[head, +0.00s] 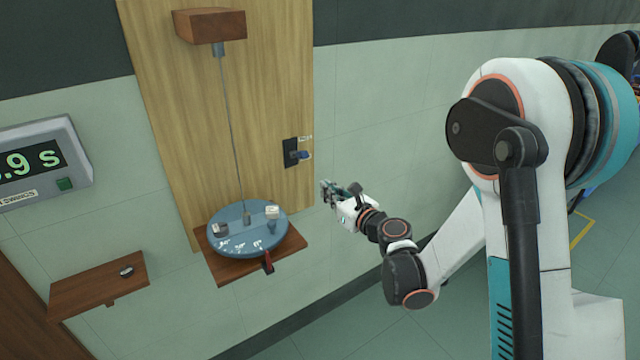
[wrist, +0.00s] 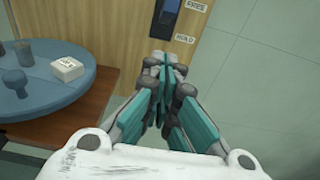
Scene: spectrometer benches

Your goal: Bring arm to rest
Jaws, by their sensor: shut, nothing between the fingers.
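My gripper (head: 328,192) is at the end of my outstretched arm, in front of the wall and to the right of a wooden panel. In the wrist view my gripper (wrist: 163,62) has its teal and grey fingers together with nothing between them. It is apart from the blue round disc (head: 262,236), which lies to its left. My arm is bent, with the forearm reaching left toward the wall.
The disc hangs by a rod from a wooden block (head: 208,26), above a wooden shelf (head: 222,270). A dark switch plate (head: 291,153) is on the panel (head: 275,60). At left are a timer display (head: 40,160) and a small shelf (head: 85,290).

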